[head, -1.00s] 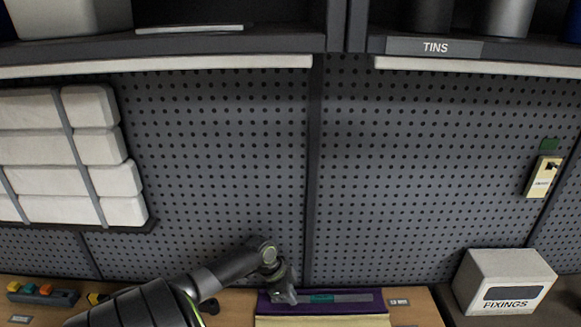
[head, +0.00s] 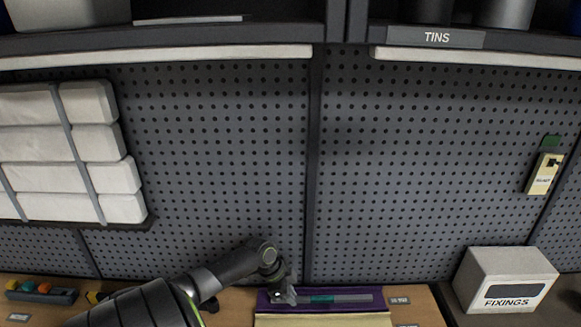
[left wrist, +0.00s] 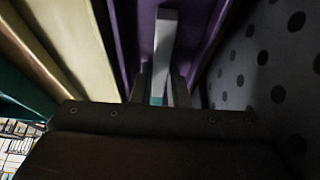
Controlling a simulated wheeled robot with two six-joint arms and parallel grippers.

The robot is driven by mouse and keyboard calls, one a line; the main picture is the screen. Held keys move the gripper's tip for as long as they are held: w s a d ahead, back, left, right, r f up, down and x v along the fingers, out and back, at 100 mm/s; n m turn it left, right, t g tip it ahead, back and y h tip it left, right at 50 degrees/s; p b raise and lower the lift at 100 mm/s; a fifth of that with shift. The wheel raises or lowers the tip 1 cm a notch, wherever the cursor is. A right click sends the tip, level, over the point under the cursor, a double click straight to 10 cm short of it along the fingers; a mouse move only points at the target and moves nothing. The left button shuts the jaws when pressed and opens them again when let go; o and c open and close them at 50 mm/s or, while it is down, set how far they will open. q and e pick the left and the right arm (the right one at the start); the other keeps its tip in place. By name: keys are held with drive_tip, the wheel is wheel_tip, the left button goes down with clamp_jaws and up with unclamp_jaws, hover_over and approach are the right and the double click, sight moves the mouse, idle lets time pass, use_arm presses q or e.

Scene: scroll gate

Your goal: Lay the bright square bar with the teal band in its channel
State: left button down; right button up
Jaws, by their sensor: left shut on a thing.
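The bright square bar (head: 350,298) is a light grey length with a teal band (head: 322,299). It lies lengthwise along a purple channel (head: 268,301) at the back of the bench, below the pegboard. My left gripper (head: 290,297) is at the bar's left end. In the left wrist view the bar (left wrist: 165,45) runs away from my left gripper (left wrist: 158,93), which is shut on it, with teal showing between the fingers. Purple surfaces (left wrist: 128,35) flank the bar there. I cannot tell whether the bar touches the channel floor. My right gripper is not in view.
A cream strip (head: 322,320) lies in front of the purple channel. The pegboard (head: 225,170) rises close behind. A white FIXINGS box (head: 505,282) stands to the right, and a tray of coloured blocks (head: 40,293) at the far left.

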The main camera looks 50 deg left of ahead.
use_arm(q)
drive_tip(key=c, duration=1.4)
unclamp_jaws()
drive_tip(key=shift+o, duration=0.4)
drive_tip(key=shift+s, duration=0.1)
drive_tip(key=v, duration=1.7)
drive_tip(key=shift+r+b, duration=0.15)
drive_tip(key=shift+b, duration=0.25)
